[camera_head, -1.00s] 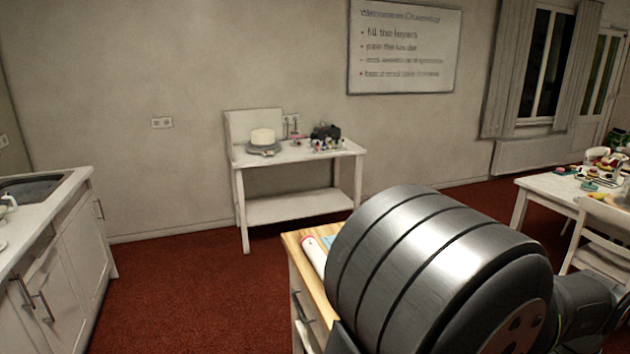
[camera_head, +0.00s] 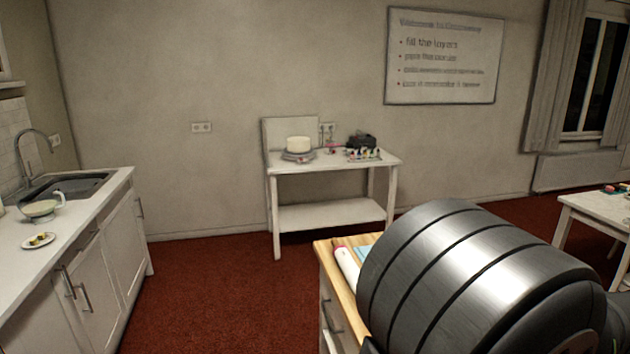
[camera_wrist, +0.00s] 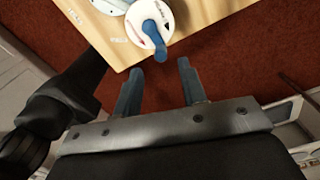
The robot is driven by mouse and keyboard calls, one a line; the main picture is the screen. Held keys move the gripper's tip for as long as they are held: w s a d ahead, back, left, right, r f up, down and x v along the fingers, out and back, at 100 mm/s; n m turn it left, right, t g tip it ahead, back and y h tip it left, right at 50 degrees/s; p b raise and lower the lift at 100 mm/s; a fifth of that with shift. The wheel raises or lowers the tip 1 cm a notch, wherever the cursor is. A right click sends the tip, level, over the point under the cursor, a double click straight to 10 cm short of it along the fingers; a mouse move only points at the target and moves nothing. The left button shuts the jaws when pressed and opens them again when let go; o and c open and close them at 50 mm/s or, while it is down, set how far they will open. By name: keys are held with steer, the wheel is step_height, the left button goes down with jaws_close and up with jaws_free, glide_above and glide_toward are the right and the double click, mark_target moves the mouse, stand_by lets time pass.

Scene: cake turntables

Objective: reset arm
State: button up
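My gripper (camera_wrist: 158,84) shows in the wrist view with its two blue-grey fingers apart and nothing between them. Its fingertips point toward the edge of a wooden worktop (camera_wrist: 205,14), over the red floor. A white round item with a blue handle-like part (camera_wrist: 150,30) lies on the worktop just beyond the fingertips, apart from them. In the head view a large grey metal link of my arm fills the lower right and hides much of the worktop (camera_head: 330,262). The gripper itself does not show there.
A white table (camera_head: 330,166) against the wall bears a white cake (camera_head: 298,144) on a turntable and small bottles. A counter with a sink (camera_head: 65,188) stands at left, holding a bowl (camera_head: 40,208) and a small plate (camera_head: 38,241). Red carpet (camera_head: 220,290) lies clear between.

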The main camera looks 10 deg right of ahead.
step_height(320, 180, down, 5)
steer(key=shift+f, duration=0.15)
steer(key=shift+w+a, duration=0.1)
steer(key=shift+a, duration=0.45)
steer(key=shift+o, duration=1.1)
steer(key=o, duration=1.1)
steer(key=w+a+r+n, duration=0.1)
steer(key=w+r, duration=0.1)
steer(key=w, duration=0.1)
steer(key=w+a+r, duration=0.1)
steer(key=w+r, duration=0.2)
steer(key=w+a+r+n, duration=0.1)
steer(key=w+r, duration=0.2)
steer(key=shift+n, duration=0.3)
steer(key=shift+o, duration=0.2)
step_height(320, 180, down, 10)
steer(key=shift+w+a+r, duration=0.1)
steer(key=shift+w+r, duration=0.05)
steer(key=shift+r, duration=0.1)
steer(key=shift+r, duration=0.1)
